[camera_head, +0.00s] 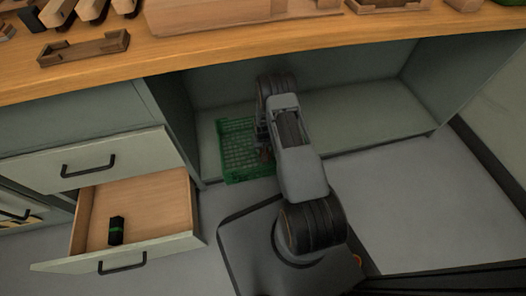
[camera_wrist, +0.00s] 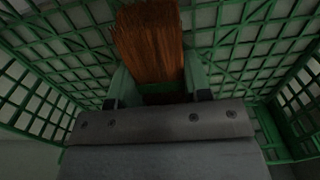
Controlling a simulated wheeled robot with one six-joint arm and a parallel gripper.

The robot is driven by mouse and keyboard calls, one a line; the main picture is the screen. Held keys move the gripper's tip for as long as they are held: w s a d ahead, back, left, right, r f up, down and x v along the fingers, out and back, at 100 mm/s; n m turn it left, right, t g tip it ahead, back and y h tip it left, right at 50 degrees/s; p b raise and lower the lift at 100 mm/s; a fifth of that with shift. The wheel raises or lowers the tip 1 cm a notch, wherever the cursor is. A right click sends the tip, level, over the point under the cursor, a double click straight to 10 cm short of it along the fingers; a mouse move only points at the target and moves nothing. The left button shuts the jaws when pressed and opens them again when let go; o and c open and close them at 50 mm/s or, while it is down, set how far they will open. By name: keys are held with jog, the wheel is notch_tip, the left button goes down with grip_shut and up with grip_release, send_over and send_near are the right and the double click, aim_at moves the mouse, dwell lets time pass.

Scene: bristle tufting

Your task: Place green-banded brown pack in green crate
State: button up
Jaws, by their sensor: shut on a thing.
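The green crate (camera_head: 238,150) stands on the cupboard floor under the bench in the head view, partly hidden by my arm. Its lattice walls (camera_wrist: 40,95) surround the wrist view. My gripper (camera_wrist: 158,98) is shut on the green-banded brown pack (camera_wrist: 150,42), a reddish-brown bristly bundle with a green band near the fingers. The pack is inside the crate's outline in the wrist view. I cannot tell whether it touches the crate's floor. In the head view the gripper is mostly hidden behind my arm.
An open drawer (camera_head: 148,205) at the left holds a black pack with a green band (camera_head: 116,230). The wooden bench top (camera_head: 200,52) overhangs the cupboard, with wooden trays and brushes on it. The cupboard floor (camera_head: 365,115) right of my arm is clear.

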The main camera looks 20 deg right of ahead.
jog(key=shift+f, duration=0.7)
jog(key=shift+f, duration=0.1)
jog(key=shift+f+b, duration=0.15)
jog(key=shift+b, duration=0.2)
jog(key=o, duration=1)
jog(key=shift+c, duration=0.2)
jog(key=shift+r+p, duration=2.05)
jog(key=shift+r, duration=1.95)
jog(key=shift+a, duration=0.1)
